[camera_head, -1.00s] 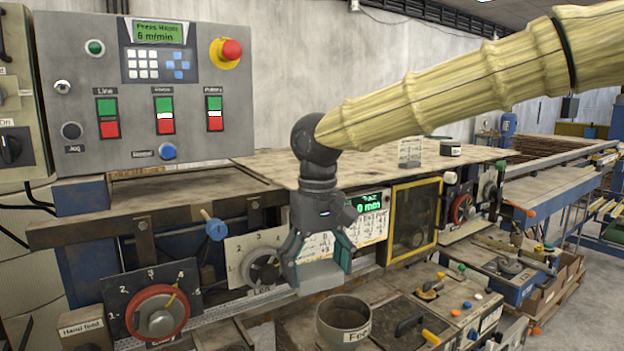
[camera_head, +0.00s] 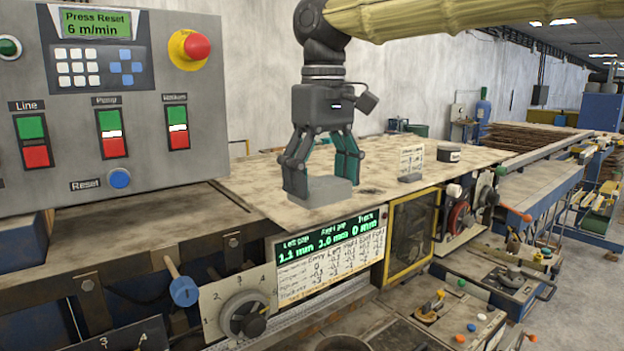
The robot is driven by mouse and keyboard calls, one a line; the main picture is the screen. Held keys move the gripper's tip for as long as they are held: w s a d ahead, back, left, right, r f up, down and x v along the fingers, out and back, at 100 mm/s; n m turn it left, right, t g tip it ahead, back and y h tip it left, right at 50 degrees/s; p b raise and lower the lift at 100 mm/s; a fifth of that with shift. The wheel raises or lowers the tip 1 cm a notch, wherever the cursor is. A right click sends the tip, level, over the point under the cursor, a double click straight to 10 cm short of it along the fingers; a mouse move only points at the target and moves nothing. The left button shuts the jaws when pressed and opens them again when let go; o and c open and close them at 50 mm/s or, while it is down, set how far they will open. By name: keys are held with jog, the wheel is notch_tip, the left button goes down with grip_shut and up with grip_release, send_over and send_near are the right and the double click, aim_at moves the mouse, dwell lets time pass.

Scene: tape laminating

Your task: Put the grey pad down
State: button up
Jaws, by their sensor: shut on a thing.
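The grey pad (camera_head: 322,193) is a light grey block between the fingertips of my gripper (camera_head: 320,180). My gripper points straight down and is shut on the pad. The pad is over the front part of the worn, pale tabletop (camera_head: 262,182), to the left of a small card stand. I cannot tell whether its underside touches the tabletop or hangs just above it.
A small card stand (camera_head: 411,162) and a dark round tin (camera_head: 449,153) stand on the tabletop to the right. The control panel (camera_head: 60,130) rises at the left. A display board (camera_head: 330,255) and knob (camera_head: 245,312) are below the front edge. The tabletop left of the pad is clear.

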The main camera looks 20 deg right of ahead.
jog(key=w+p, duration=0.1)
jog(key=w, duration=0.2)
jog(key=w+d+p, duration=0.1)
jog(key=w, duration=0.2)
jog(key=w+f+p, duration=0.1)
jog(key=w+p, duration=0.1)
jog(key=w, duration=0.1)
jog(key=shift+w+d, duration=0.2)
jog(key=shift+d, duration=0.2)
jog(key=shift+a+f+p, duration=0.1)
jog(key=shift+f+p, duration=0.3)
jog(key=shift+p, duration=0.15)
jog(key=shift+w+f+p, duration=0.1)
jog(key=shift+f+p, duration=0.6)
jog(key=shift+f, duration=0.7)
jog(key=shift+f, duration=0.1)
jog(key=o, duration=0.9)
notch_tip(320, 180, up, 12)
jog(key=b, duration=0.4)
jog(key=shift+r, duration=0.2)
